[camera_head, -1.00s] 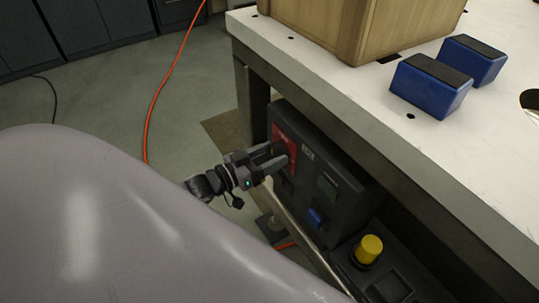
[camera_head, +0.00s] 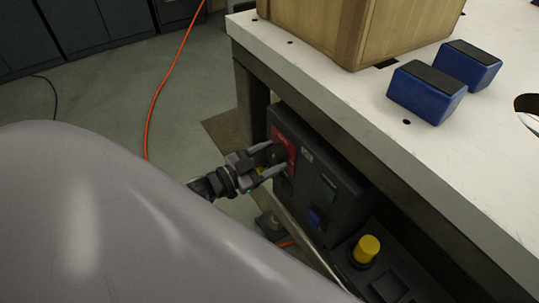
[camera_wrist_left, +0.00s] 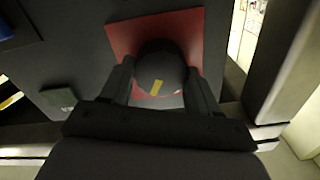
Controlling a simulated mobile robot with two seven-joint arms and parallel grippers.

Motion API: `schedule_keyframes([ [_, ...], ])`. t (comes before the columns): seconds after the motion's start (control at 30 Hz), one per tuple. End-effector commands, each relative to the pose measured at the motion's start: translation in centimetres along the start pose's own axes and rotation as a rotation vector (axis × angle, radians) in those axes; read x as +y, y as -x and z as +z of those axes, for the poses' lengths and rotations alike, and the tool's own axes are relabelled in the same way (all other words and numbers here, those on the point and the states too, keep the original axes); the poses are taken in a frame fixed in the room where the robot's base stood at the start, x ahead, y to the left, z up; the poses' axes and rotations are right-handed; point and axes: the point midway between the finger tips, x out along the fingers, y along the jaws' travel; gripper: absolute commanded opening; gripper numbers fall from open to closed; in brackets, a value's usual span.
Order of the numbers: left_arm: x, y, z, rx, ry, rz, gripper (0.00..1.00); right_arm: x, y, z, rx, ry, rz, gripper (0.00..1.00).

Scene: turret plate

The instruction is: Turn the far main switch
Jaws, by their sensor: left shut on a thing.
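The far main switch is a round black knob (camera_head: 278,153) on a red plate (camera_head: 284,134), at the far end of a dark control box (camera_head: 320,185) under the table edge. In the left wrist view the knob (camera_wrist_left: 160,66) has a yellow mark (camera_wrist_left: 156,88), slightly tilted, and sits on the red plate (camera_wrist_left: 128,38). My left gripper (camera_head: 274,157) is shut on the knob, one finger on each side, as the left wrist view also shows. The fingers hide the knob's sides. My right gripper is not in view.
A white-topped table (camera_head: 440,165) overhangs the box. It bears a wooden crate (camera_head: 365,35) and blue blocks (camera_head: 427,95). A yellow button (camera_head: 367,248) stands on a nearer dark unit. An orange cable (camera_head: 160,90) lies on the open floor at left.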

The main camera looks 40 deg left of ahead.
Motion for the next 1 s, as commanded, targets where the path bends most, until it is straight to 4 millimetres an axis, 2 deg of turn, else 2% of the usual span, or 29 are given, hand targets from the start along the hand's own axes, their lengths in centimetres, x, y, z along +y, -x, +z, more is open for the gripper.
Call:
schedule_keyframes([
  [0.7,0.27,0.01,0.14,0.007,-0.677,0.0,0.3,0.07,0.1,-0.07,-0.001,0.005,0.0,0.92],
  [1.0,0.35,0.03,0.25,0.008,-0.91,0.001,0.3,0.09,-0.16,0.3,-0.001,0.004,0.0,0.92],
])
